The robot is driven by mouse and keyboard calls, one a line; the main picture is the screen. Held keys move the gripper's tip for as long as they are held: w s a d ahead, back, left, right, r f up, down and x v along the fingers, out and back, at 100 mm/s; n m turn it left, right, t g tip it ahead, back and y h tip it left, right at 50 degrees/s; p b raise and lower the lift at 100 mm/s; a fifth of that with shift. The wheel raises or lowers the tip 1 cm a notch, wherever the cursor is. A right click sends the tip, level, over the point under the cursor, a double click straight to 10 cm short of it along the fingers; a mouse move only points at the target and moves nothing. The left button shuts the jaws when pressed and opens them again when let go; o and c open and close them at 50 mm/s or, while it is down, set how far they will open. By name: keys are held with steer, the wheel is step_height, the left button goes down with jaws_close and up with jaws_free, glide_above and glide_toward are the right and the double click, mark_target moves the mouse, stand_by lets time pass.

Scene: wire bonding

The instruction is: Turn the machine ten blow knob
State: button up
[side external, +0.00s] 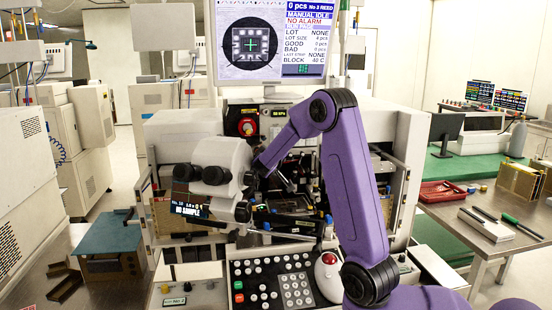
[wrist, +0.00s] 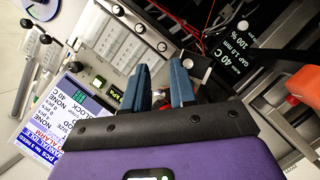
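My gripper (wrist: 160,72) shows in the wrist view with its two blue fingers apart. No object is clearly held between them. A small red part shows low between the fingers, mostly hidden, and I cannot tell what it is. A pale panel with several clear gauge tubes (wrist: 122,38) and a small green display (wrist: 114,93) lies just beyond and left of the fingers. My gripper is mostly hidden there behind the microscope head. I cannot tell which knob is the blow knob.
The white microscope head (side external: 222,158) stands in front of the panel, close to my wrist. A monitor (side external: 262,40) hangs above. A keypad console (side external: 283,282) with a red trackball (side external: 328,260) lies below. In the wrist view, red wires (wrist: 215,35) run near the fingers.

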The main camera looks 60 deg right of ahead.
steer(key=w+d+f+m+t+y, duration=0.1)
steer(key=w+d+f+m+t, duration=0.1)
steer(key=d+m+t, duration=0.3)
steer(key=shift+w+d+m+t, duration=0.4)
steer(key=shift+w+d+m, duration=0.15)
steer(key=shift+d+m, duration=0.3)
stand_by(0.6)
steer(key=shift+a+f, duration=0.1)
jaws_close()
